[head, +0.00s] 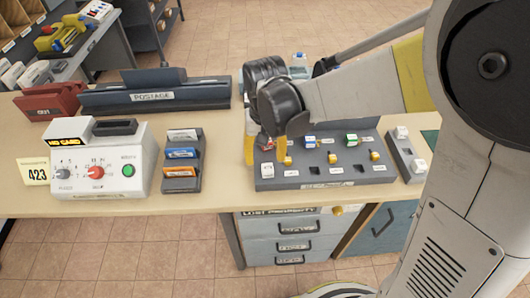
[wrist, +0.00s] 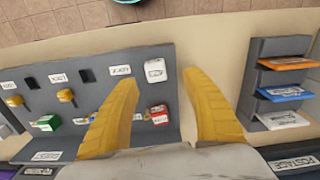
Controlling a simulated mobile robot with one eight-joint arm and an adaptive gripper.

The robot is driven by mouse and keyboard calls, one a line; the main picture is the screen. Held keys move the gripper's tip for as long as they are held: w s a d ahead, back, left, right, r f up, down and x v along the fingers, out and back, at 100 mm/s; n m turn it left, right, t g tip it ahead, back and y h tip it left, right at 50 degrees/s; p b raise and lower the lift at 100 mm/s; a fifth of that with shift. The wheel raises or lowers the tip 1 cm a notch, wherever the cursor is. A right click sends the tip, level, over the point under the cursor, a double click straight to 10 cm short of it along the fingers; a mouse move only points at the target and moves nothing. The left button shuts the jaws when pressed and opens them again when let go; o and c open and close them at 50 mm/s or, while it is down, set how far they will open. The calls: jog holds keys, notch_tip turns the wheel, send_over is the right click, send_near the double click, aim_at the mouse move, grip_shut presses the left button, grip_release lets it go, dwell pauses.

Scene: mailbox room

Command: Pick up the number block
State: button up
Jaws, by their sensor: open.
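A white block (wrist: 154,70) with dark printing sits at the corner of the grey slotted board (wrist: 100,76) in the wrist view. It also shows at the board's front left in the head view (head: 267,170). I take it for the number block, though its print is too small to read. My gripper (wrist: 161,77) is open, with its two yellow fingers pointing down. In the wrist view the block appears between the fingertips; I see no contact. In the head view my gripper (head: 265,160) is over the board's left end. A red and white block (wrist: 156,113) lies close behind it.
Several coloured blocks and yellow knobs stand on the board. A rack of coloured cards (head: 181,160) stands to its left, beside a dial box (head: 100,165). A grey postage holder (head: 155,92) is behind. A small tray (head: 407,154) with white blocks is right.

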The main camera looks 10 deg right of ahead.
aim_at(268, 167)
jog(key=f+b, duration=0.2)
jog(key=f, duration=0.3)
jog(key=shift+d+f+b, duration=0.2)
jog(key=shift+d+b, duration=0.15)
jog(key=shift+b, duration=0.05)
jog(key=shift+r, duration=0.1)
jog(key=shift+c, duration=0.2)
jog(key=c, duration=1)
